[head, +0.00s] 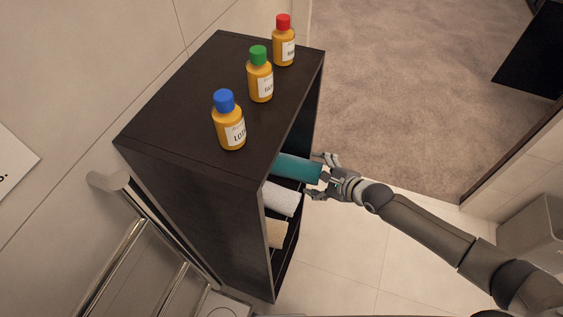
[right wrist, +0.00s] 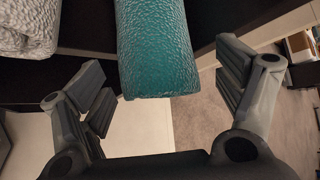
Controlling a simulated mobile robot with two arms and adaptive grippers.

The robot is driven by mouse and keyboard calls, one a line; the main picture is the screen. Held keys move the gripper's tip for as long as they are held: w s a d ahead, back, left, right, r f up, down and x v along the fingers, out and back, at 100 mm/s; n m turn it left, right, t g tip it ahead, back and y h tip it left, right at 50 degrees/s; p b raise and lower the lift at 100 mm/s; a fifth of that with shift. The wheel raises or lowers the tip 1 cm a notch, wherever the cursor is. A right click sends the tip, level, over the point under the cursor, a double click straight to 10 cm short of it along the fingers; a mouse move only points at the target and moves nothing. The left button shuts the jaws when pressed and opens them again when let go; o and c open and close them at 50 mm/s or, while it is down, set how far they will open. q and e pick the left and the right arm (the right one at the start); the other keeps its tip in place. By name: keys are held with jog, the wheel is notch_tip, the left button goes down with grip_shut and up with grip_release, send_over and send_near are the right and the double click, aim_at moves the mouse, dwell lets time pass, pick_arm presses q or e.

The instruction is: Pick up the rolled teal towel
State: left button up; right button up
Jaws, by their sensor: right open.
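The rolled teal towel (head: 298,168) lies on a shelf inside the dark cabinet (head: 190,100), its end sticking out of the open side. My right gripper (head: 319,176) is at that end, with its fingers spread on either side of the towel. In the right wrist view the towel (right wrist: 157,45) comes down from the top between the two open fingers of the gripper (right wrist: 168,95). There are gaps between the towel and both fingers in that view. My left gripper is not in view.
Bottles with blue (head: 229,120), green (head: 260,75) and red (head: 284,42) caps stand on top. A metal rail (head: 125,240) is at left.

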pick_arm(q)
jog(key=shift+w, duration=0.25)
pick_arm(e)
jog(key=shift+x, duration=0.85)
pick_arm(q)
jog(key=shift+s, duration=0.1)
pick_arm(e)
jog(key=shift+c, duration=1.1)
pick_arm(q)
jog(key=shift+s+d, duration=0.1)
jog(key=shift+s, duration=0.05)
pick_arm(e)
jog(key=c, duration=1)
jog(key=shift+r, duration=0.1)
